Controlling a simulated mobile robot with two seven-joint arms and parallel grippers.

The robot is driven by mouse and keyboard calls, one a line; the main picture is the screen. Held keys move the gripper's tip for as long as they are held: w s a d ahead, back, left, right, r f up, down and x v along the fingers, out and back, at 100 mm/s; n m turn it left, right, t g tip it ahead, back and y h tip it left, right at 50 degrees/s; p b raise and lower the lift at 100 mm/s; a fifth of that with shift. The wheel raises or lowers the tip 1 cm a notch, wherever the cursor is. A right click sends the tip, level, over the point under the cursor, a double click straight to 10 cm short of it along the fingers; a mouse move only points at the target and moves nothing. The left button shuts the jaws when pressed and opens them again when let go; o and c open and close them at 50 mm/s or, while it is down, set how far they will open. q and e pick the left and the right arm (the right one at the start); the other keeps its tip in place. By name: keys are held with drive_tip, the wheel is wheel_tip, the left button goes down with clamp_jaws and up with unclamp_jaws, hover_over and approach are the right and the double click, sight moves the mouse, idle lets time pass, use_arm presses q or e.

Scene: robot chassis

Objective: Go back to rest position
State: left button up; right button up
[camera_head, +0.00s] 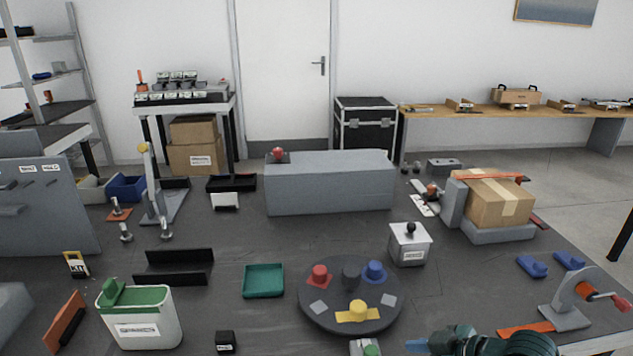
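My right gripper (418,346) shows at the bottom edge, right of centre, over the front of the dark table (230,245). Its dark teal arm is cut off by the frame. A light blue tip points left, beside a small box with a green button (371,350). I cannot make out whether its fingers are open or shut, and I see nothing clearly held. My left gripper is not in view.
A round dark turntable (325,318) with coloured pieces stands just beyond the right gripper. A crank device (568,315) is on the right. A green-lidded white bin (140,325) and a green tray (264,281) are at left. A grey block (335,185) stands further back.

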drive_tip(key=s+a+f+m+t+h, duration=0.1)
drive_tip(key=s+a+f+m+t, duration=0.1)
drive_tip(key=s+f, duration=0.3)
drive_tip(key=s+a+f+m+t+h, duration=0.1)
drive_tip(key=s+f+m, duration=0.3)
drive_tip(key=f, duration=0.4)
drive_tip(key=shift+s+a+t+h, duration=0.4)
drive_tip(key=shift+s+a+h, duration=0.4)
drive_tip(key=shift+s, duration=0.1)
drive_tip(key=shift+s+f, duration=0.15)
drive_tip(key=shift+s, duration=0.1)
drive_tip(key=shift+c, duration=0.2)
drive_tip(key=shift+d, duration=0.1)
drive_tip(key=shift+c, duration=0.8)
drive_tip(key=shift+s, duration=0.15)
drive_tip(key=shift+c, duration=0.2)
